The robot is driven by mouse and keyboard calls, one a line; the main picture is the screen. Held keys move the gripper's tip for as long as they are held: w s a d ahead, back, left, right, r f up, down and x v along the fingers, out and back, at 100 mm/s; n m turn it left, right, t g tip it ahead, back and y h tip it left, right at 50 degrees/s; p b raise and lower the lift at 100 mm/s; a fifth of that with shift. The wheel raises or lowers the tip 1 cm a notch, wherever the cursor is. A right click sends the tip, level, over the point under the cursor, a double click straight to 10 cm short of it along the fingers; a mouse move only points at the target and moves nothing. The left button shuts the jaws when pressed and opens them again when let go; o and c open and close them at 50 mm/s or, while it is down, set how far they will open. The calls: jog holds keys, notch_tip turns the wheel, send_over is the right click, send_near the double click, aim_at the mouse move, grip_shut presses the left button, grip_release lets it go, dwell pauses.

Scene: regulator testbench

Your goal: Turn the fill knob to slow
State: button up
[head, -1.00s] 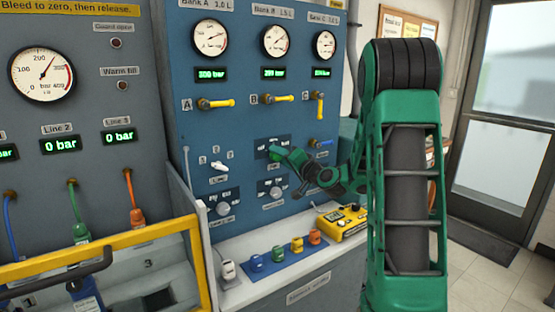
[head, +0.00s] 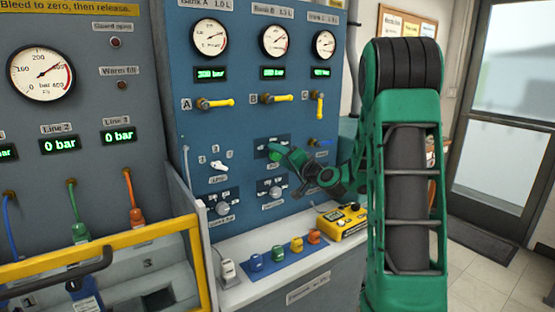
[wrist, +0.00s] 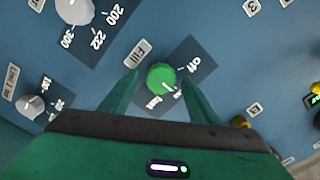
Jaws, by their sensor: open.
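The fill knob (wrist: 161,78) is a round green knob on a dark plate on the blue panel. A "Fill" label (wrist: 138,53) is beside it, and "off" is printed to its right in the wrist view. Another marking below the knob is partly hidden and unreadable. A small white mark shows on the knob's lower right. My gripper (wrist: 160,82) is open, with one finger on each side of the knob; I cannot tell whether they touch it.
Other knobs sit close by, including a grey one (wrist: 75,9) marked 200, 232 and 300. Yellow valve levers (head: 278,99) are above. A yellow handheld device (head: 342,221) and several coloured connectors (head: 279,252) are on the ledge below. A large gauge (head: 41,70) is at the left.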

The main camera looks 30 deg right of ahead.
jog(key=s, duration=1)
jog(key=shift+s+d, duration=0.2)
jog(key=shift+a, duration=0.1)
